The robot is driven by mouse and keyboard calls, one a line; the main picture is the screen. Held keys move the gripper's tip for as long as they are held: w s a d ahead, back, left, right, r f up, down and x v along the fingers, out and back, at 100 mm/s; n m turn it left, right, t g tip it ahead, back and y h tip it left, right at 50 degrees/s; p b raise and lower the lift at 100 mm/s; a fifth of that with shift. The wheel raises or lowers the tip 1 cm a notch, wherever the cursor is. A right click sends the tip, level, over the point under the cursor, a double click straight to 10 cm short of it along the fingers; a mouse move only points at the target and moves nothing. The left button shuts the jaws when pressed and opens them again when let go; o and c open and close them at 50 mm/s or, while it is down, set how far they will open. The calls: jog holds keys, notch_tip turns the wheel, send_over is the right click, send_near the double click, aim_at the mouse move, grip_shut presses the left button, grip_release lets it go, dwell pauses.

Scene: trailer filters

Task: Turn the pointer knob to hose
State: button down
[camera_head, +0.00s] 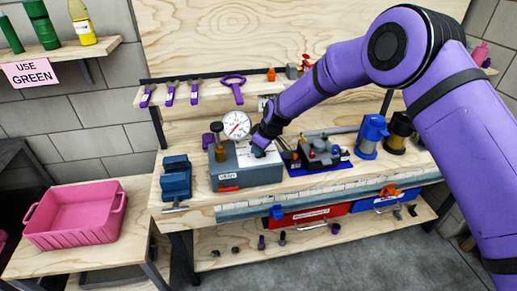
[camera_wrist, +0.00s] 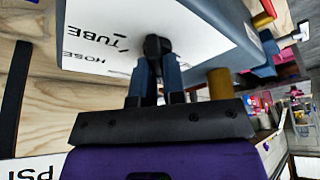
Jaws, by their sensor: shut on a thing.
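The black pointer knob (camera_wrist: 154,43) sits on the white top panel of a grey box (camera_head: 245,175). The printed words TUBE (camera_wrist: 97,36) and HOSE (camera_wrist: 84,58) appear upside down on the panel beside the knob in the wrist view. My gripper (camera_wrist: 158,68) is shut on the knob, one dark finger on each side of it. In the head view my gripper (camera_head: 261,142) reaches down onto the box top and hides the knob. Which word the pointer faces cannot be told clearly.
A round pressure gauge (camera_head: 237,124) stands on the box just left of my gripper. A dark fixture on a blue mat (camera_head: 318,164) is close on the right. A blue vise (camera_head: 176,180) is at the left, and a pink bin (camera_head: 75,215) stands on the side table.

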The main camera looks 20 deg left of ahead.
jog(key=m+t, duration=0.1)
jog(key=m, duration=0.3)
jog(key=shift+a+m+t+h, duration=0.1)
jog(key=shift+m+t+h, duration=0.2)
jog(key=shift+t+h, duration=0.1)
jog(key=m+t+h, duration=0.1)
jog(key=m, duration=0.2)
jog(key=shift+m, duration=0.3)
jog(key=m, duration=0.2)
jog(key=m+h, duration=0.1)
jog(key=m, duration=0.1)
jog(key=shift+m+t+h, duration=0.3)
jog(key=shift+t, duration=0.1)
jog(key=shift+m+h, duration=0.9)
jog(key=shift+m, duration=1.3)
jog(key=c, duration=1.2)
grip_release()
jog(key=v, duration=1)
jog(key=shift+r, duration=0.35)
